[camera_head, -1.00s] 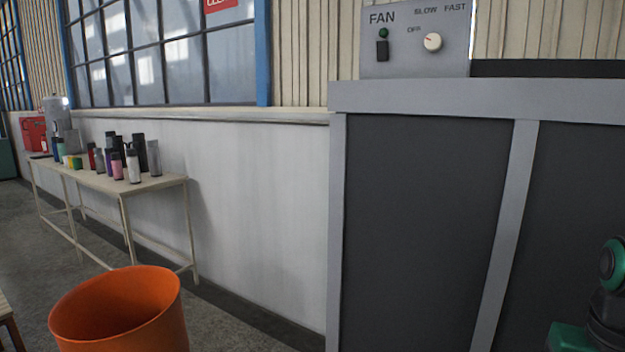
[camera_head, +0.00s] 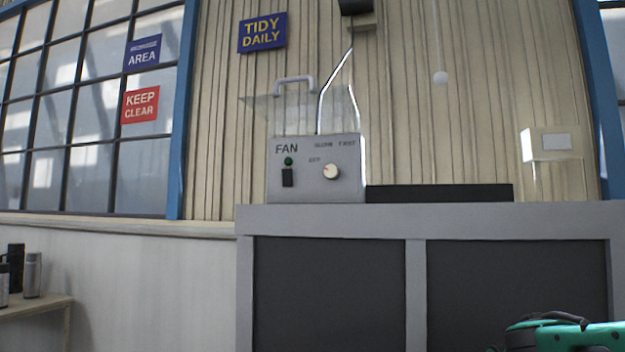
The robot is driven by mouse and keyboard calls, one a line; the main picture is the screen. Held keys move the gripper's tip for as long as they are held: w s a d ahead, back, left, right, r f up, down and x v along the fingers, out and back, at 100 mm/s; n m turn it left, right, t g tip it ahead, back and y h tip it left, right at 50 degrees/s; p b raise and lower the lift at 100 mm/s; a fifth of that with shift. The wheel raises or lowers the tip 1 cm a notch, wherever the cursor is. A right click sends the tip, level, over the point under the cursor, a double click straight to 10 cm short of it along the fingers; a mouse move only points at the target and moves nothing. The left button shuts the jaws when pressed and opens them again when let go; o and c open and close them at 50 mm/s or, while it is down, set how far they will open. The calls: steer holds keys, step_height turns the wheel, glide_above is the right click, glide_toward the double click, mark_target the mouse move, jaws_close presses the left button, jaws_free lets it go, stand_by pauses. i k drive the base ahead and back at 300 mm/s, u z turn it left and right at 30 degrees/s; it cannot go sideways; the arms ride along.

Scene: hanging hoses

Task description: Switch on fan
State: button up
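The fan control box (camera_head: 317,178) is a grey panel marked FAN, standing on the left end of a grey cabinet top. It carries a green round lamp or button (camera_head: 288,161), a black switch (camera_head: 287,178) below it, and a white round knob (camera_head: 330,172) near the marks OFF, SLOW and FAST. A clear cover with a grey handle (camera_head: 295,81) stands raised above the box. Part of my green and black arm shows at the bottom right, well below and right of the box. My gripper's fingers are not in view.
The grey cabinet (camera_head: 330,290) has dark panels and fills the lower middle. A black strip (camera_head: 440,193) lies along its top, right of the box. A side table (camera_head: 40,306) with bottles stands at lower left. A white box (camera_head: 546,144) is on the right wall.

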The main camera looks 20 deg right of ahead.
mark_target(287, 177)
steer(key=z, duration=0.3)
steer(key=k, duration=0.85)
steer(key=u, duration=0.3)
steer(key=i, duration=0.5)
